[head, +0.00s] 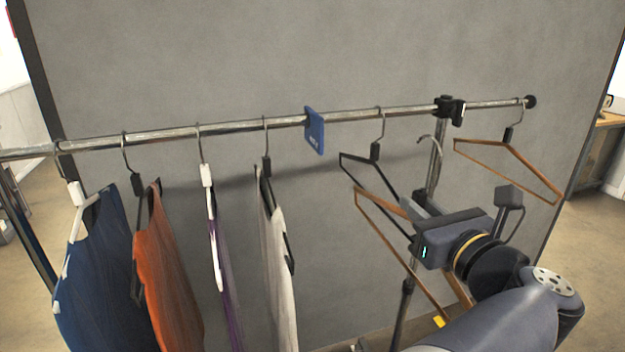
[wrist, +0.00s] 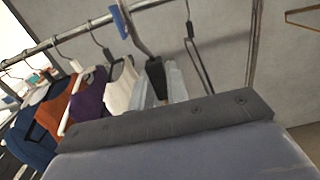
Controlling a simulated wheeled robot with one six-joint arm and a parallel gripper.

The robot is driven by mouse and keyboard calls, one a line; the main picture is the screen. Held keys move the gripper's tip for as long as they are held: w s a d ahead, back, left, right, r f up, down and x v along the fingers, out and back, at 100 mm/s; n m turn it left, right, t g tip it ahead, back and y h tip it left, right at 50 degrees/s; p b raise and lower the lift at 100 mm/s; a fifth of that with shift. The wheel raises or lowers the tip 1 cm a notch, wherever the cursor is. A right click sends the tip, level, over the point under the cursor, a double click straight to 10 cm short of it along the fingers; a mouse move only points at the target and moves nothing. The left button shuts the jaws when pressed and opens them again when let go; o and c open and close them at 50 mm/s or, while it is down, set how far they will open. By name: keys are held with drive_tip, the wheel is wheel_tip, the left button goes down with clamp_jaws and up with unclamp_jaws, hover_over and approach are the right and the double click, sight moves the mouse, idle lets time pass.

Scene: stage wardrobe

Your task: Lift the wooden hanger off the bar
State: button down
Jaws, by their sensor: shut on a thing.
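A wooden hanger (head: 395,247) with a metal hook (head: 430,140) is held by my gripper (head: 418,208) near its top, tilted, in front of the rail. Its hook top shows below the bar (head: 365,112) in the head view and looks apart from it. In the wrist view the pale fingers of my gripper (wrist: 160,88) are shut around the hanger's dark neck (wrist: 156,76). The gripper hides part of the neck and shoulder. A second wooden hanger (head: 530,174) hangs empty on the bar at the far right, beyond the black clamp.
A black empty hanger (head: 372,172) hangs just left of the held one. A blue tag (head: 314,131) sits on the bar. White, purple, orange and blue garments (head: 93,270) hang further left. An upright post (head: 434,170) stands behind the gripper.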

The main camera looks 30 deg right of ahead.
drive_tip(key=p+v, duration=0.1)
drive_tip(key=v, duration=0.8)
drive_tip(key=shift+s+p, duration=0.35)
drive_tip(key=shift+p, duration=0.05)
drive_tip(key=shift+s+y, duration=0.1)
drive_tip(key=shift+y, duration=0.2)
